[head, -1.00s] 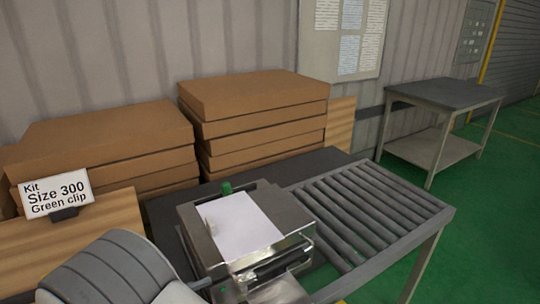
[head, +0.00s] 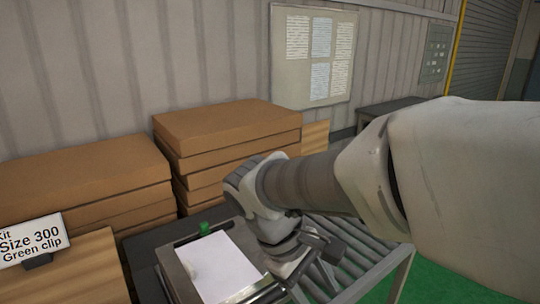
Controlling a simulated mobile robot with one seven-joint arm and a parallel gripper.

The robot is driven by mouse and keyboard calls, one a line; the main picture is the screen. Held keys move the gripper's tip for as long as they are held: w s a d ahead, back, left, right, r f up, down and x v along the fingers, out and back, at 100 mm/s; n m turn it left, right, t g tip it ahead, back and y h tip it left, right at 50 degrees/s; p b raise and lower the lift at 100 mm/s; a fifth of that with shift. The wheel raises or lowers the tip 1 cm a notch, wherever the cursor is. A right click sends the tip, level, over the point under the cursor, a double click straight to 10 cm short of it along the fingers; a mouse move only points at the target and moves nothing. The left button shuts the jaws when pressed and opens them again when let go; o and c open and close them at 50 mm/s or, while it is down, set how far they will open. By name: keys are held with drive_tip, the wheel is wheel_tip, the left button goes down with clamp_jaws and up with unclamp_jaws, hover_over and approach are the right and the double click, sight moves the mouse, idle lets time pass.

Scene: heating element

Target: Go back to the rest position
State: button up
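My arm enters from the right edge of the head view and reaches left and down over the roller conveyor. My gripper (head: 318,262) is at its end, low in the picture, beside the right side of a metal box. Its fingers are small and partly hidden, so I cannot tell if they are open or shut, or if they touch the box. The metal box has a white sheet (head: 217,268) on top and a green clip (head: 204,229) at its back edge.
Stacked cardboard boxes (head: 228,128) stand behind the metal box, with more boxes (head: 85,180) at the left. The roller conveyor (head: 368,262) lies under my arm. A grey table (head: 385,107) is partly hidden behind the arm. Green floor shows at the lower right.

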drive_tip(key=s+d+r+m+t+y+p, duration=0.3)
drive_tip(key=s+d+r+m+t+y, duration=0.2)
drive_tip(key=r+m, duration=0.3)
drive_tip(key=shift+d+r+m+t+p, duration=0.15)
drive_tip(key=shift+d+m+t+p, duration=0.2)
drive_tip(key=shift+d, duration=0.2)
idle(1.6)
